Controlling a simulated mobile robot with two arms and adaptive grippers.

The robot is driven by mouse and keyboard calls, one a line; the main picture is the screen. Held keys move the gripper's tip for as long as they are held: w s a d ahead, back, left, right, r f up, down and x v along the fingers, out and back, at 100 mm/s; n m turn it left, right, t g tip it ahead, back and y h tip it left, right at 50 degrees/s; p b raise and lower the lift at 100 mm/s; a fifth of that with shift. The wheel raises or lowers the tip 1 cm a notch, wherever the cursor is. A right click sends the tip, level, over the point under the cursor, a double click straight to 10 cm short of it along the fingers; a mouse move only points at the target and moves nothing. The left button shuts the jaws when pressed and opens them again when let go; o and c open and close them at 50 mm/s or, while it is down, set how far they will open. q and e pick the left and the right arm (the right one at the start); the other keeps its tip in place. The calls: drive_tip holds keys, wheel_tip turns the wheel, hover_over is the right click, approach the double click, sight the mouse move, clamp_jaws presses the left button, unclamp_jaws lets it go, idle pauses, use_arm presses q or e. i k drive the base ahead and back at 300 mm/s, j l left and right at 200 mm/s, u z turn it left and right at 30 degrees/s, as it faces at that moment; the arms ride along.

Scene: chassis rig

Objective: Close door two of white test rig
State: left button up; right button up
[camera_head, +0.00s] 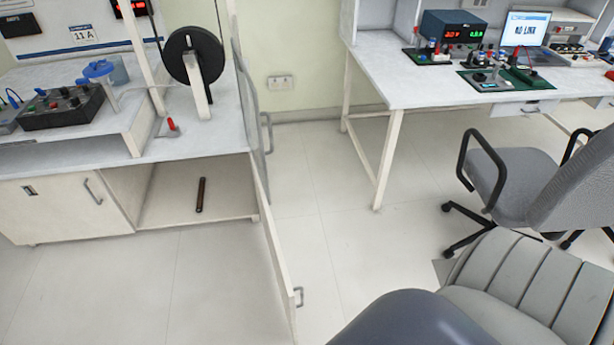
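The white test rig (135,237) stands at the left. One lower cabinet door (62,203), with a grey handle and a small dark label, is flush with the rig front. I cannot read which door is number two. Neither of my grippers is in view.
A dark rod (201,195) lies inside the open compartment. A black reel (194,57) and a control box (60,106) are on the rig. A white bench (400,82) and a grey chair (522,180) stand at the right. Floor (190,297) before the rig is clear.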

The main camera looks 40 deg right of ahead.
sight(287, 290)
drive_tip(key=i+l, duration=0.1)
drive_tip(key=l, duration=0.5)
drive_tip(key=i+l, duration=0.1)
drive_tip(key=l, duration=0.5)
drive_tip(key=i+l, duration=0.1)
drive_tip(key=l, duration=0.55)
